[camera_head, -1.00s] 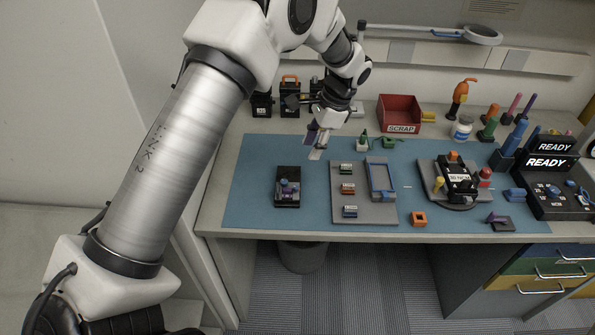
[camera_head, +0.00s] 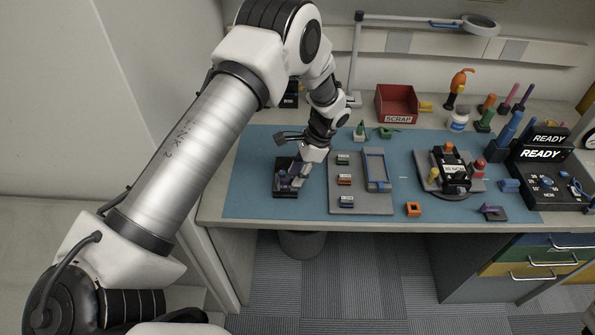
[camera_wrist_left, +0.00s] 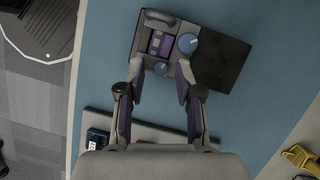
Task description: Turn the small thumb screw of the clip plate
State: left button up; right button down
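The clip plate (camera_head: 280,190), a dark plate carrying a grey and purple block, lies at the left of the blue mat. In the left wrist view the dark plate (camera_wrist_left: 228,62) shows with the grey block (camera_wrist_left: 145,40) on it. A small blue round knob (camera_wrist_left: 161,69), seemingly the small thumb screw, is beside a larger blue knob (camera_wrist_left: 187,43). My left gripper (camera_head: 296,178) points down over the clip plate. In the wrist view its fingers (camera_wrist_left: 158,80) are apart, either side of the small knob, with a visible gap; contact cannot be told. My right gripper is out of view.
A grey board (camera_head: 361,208) with several small modules and a blue frame lies just right of the clip plate. Farther right are a dark fixture (camera_head: 455,178), an orange block (camera_head: 413,209) and a READY console (camera_head: 545,175). A red scrap bin (camera_head: 397,101) stands behind.

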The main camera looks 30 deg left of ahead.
pick_arm(q)
grip_shut()
jog(key=shift+m, duration=0.4)
jog(key=shift+s+m+t+y+p, duration=0.1)
jog(key=shift+m+t+y+p, duration=0.25)
jog(key=shift+m, duration=0.55)
jog(key=shift+s+d+m+t, duration=0.15)
jog(key=shift+m+t, duration=0.6)
jog(key=shift+m, duration=0.95)
jog(key=shift+y, duration=0.25)
jog(key=shift+o, duration=2)
grip_release()
